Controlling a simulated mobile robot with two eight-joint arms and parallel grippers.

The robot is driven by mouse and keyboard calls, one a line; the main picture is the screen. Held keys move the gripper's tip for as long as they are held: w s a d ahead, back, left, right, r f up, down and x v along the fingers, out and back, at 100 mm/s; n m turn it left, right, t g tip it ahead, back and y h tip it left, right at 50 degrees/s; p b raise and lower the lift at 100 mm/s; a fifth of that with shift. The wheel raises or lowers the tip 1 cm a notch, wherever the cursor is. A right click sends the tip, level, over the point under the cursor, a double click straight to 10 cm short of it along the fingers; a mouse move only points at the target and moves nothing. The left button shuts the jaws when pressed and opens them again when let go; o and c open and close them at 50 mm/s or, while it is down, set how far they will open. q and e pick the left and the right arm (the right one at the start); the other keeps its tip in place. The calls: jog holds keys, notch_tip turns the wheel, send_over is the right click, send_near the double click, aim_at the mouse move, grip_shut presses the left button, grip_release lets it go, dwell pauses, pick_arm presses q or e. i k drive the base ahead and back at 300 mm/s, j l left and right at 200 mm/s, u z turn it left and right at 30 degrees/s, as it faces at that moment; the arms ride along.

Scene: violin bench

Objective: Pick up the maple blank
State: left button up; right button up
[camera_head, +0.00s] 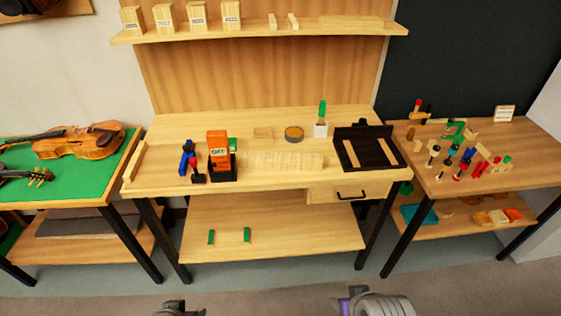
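I cannot tell for certain which piece is the maple blank. Several pale upright wood blocks (196,15) with small labels stand on the wall shelf; I cannot read the labels surely. A pale low wooden piece (285,160) lies in the middle of the workbench, close in colour to the top. My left gripper (175,307) and my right gripper (348,301) show only partly at the bottom edge, well in front of the bench and apart from everything. Their fingers are too cut off to show whether they are open.
On the workbench (180,130) stand a blue-and-red tool (189,160), an orange block (218,147) marked OFF, a round tin (294,134), a green-topped bottle (321,121) and a dark tray (347,151). A violin table is left, a tool table (525,140) right. The floor ahead is clear.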

aim_at(266, 160)
jog(key=i+l, duration=0.15)
jog(key=i, duration=0.25)
jog(key=i+l, duration=0.15)
jog(key=i, duration=0.25)
jog(key=i+l, duration=0.15)
jog(key=i, duration=0.25)
